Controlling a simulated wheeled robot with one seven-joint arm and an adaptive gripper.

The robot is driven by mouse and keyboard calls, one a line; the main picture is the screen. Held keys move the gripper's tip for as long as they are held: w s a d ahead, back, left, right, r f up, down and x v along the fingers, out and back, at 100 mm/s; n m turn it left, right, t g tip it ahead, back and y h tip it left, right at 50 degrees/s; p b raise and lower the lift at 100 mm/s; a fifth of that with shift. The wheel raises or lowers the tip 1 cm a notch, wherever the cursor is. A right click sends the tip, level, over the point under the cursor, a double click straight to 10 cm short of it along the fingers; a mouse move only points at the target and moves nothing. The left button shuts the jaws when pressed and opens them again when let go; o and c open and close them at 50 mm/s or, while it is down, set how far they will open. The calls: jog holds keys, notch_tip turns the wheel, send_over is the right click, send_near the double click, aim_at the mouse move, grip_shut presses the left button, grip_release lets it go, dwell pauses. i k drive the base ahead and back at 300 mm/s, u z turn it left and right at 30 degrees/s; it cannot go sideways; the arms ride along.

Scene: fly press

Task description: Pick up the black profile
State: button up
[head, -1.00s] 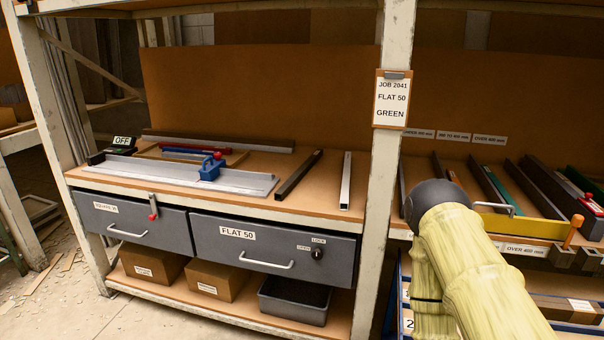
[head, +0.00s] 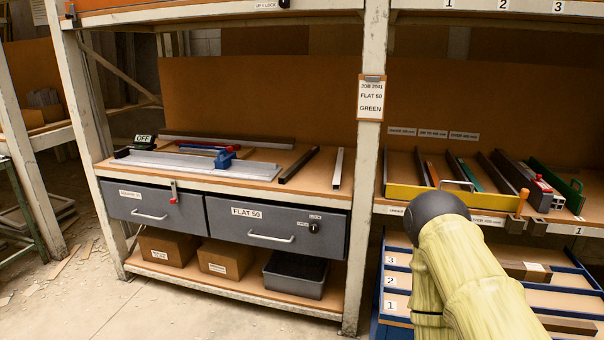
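A black profile (head: 298,165) lies on the wooden bench top, pointing away from me, above the FLAT 50 drawer. A silver profile (head: 338,168) lies to its right, apart from it. Other dark bars stand in the yellow-fronted rack (head: 412,192) on the right, so the name could also fit one of those. Part of my arm, in a pale yellow cover with a dark rounded joint, shows at lower right. My gripper is not in view.
A long grey fixture with a blue clamp (head: 223,159) lies left of the profile. Grey drawers (head: 270,225) are under the bench. A white upright post (head: 367,210) separates bench and rack. Blue-edged trays (head: 395,285) sit at lower right.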

aim_at(286, 176)
jog(key=z, duration=0.1)
jog(key=k, duration=0.35)
jog(key=u, duration=1.3)
jog(key=i, duration=1.2)
jog(key=z, duration=0.75)
jog(key=i, duration=0.4)
jog(key=z, duration=0.4)
